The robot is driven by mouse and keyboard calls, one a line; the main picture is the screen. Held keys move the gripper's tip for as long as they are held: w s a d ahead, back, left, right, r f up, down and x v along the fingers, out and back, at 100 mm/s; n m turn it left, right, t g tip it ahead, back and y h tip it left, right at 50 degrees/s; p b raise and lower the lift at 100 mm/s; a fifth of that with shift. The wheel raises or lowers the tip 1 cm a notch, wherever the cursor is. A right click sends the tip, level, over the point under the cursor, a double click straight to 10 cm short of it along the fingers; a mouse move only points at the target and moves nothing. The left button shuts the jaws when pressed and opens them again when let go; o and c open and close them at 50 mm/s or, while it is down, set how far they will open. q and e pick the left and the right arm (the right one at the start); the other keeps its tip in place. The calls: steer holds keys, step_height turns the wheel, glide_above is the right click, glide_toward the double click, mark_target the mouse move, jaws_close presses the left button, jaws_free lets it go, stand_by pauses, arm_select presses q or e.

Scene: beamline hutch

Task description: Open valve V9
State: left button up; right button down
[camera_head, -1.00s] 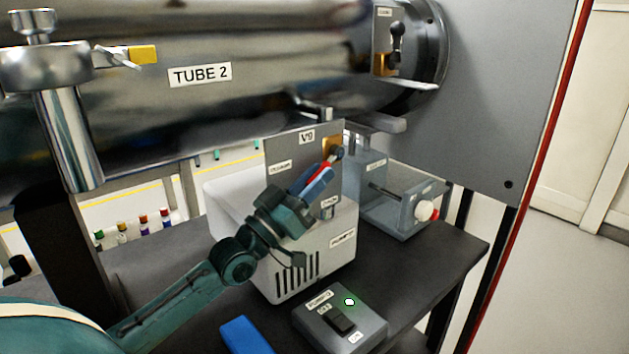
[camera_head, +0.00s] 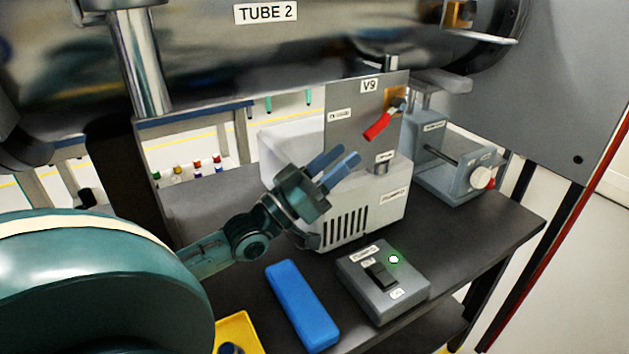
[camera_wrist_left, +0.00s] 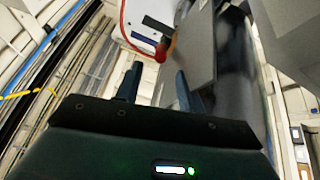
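The V9 panel (camera_head: 345,128) is a grey upright plate with a label at its left and another low on its right. Its red valve handle (camera_head: 378,127) slants down and left from a brass-coloured mount, between the two labels. My left gripper (camera_head: 337,161) is open and empty, below and left of the handle and apart from it. In the left wrist view its two fingers (camera_wrist_left: 159,86) stand apart, with the red handle (camera_wrist_left: 160,52) beyond them. My right gripper is not in view.
Behind the gripper is a white pump box (camera_head: 385,212). A grey switch box (camera_head: 410,292) with a lit green lamp and a blue block (camera_head: 300,305) lie on the dark table. The large TUBE 2 pipe (camera_head: 200,50) runs above.

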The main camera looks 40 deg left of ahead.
arm_select(q)
steer(key=shift+v, duration=2.55)
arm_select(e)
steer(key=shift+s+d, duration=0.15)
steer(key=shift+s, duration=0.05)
